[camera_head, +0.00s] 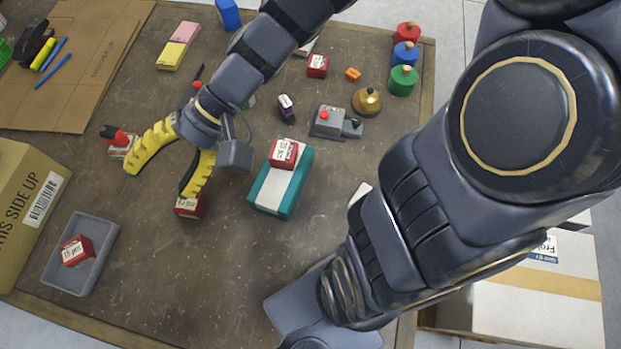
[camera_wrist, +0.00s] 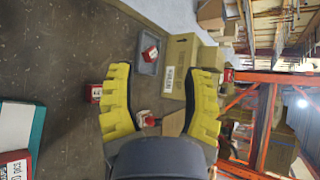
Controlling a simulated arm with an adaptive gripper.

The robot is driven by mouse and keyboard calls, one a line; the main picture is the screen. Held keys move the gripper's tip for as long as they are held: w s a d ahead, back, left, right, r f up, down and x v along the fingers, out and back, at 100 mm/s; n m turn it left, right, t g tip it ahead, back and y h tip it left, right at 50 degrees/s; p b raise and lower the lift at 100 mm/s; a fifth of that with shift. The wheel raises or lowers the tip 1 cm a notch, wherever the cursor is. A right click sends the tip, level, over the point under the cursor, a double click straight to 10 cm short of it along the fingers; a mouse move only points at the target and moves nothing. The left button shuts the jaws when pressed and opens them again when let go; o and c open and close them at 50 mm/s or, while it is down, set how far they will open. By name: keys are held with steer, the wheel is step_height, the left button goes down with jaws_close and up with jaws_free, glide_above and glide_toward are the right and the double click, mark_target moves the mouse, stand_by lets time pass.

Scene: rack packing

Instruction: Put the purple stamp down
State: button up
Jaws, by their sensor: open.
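The purple stamp (camera_head: 287,106), small with a dark top and a white side, stands on the brown table at the upper middle in the head view. I cannot make it out in the wrist view. My gripper (camera_head: 160,180) has yellow fingers, spread wide with nothing between them. It is over the left middle of the table, to the left of and nearer than the stamp, clearly apart from it. The open fingers also show in the wrist view (camera_wrist: 162,80).
A red box (camera_head: 190,207) sits by the right finger. A teal-white box (camera_head: 267,193) carries another red box (camera_head: 284,153). A grey tray (camera_head: 107,254) holds a red box. A grey device (camera_head: 330,121) and brass bell (camera_head: 367,101) stand right of the stamp. The front middle is clear.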

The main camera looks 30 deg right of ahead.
steer(key=s+d+n+h, duration=0.4)
steer(key=s+d+h, duration=0.7)
steer(key=d+h, duration=0.1)
steer(key=shift+d+r, duration=0.25)
steer(key=shift+d, duration=0.55)
